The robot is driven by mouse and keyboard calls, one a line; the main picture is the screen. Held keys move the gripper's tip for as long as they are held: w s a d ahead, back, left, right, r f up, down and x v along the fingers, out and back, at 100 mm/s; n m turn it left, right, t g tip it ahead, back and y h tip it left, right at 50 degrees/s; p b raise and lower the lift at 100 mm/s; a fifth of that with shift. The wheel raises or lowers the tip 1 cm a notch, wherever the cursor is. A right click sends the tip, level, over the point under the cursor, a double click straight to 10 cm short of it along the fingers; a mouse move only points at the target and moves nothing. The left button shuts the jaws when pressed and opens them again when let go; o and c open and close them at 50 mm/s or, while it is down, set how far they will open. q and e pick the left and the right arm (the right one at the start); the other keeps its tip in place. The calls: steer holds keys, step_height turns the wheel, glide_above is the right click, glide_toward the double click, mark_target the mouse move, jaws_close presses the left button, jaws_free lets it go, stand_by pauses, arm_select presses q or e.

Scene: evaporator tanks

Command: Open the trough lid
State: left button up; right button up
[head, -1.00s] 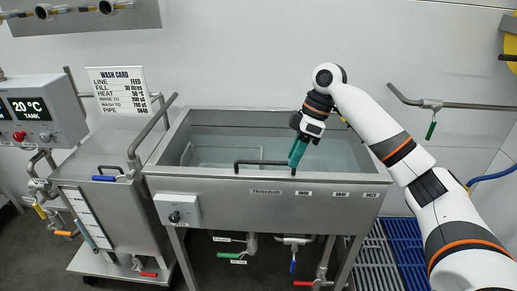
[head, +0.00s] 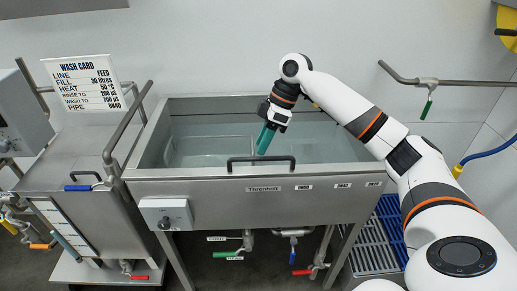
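The steel trough (head: 205,187) stands in the middle, with a pale bluish surface (head: 330,148) inside its rim. I cannot tell whether this is a clear lid or water. A dark bar handle (head: 261,160) stands at the front edge of the trough, towards me. My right gripper (head: 264,143) reaches in from the right with its teal fingers pointing down, just above and behind the middle of the handle in the picture. Contact with the handle is not clear. The fingers show nearly edge-on, so their gap is hidden. My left gripper is out of view.
A steel cart (head: 85,150) with a raised rail and a wash card (head: 85,85) stands close at the left. A knob box (head: 166,213) sits on the trough's front. Valves hang below. A wall pipe (head: 450,82) runs at the right.

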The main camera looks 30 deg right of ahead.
steer(key=x, duration=0.3)
steer(key=shift+s+f, duration=0.1)
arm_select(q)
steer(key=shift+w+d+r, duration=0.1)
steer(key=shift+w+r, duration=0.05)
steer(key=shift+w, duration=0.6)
arm_select(e)
jaws_close()
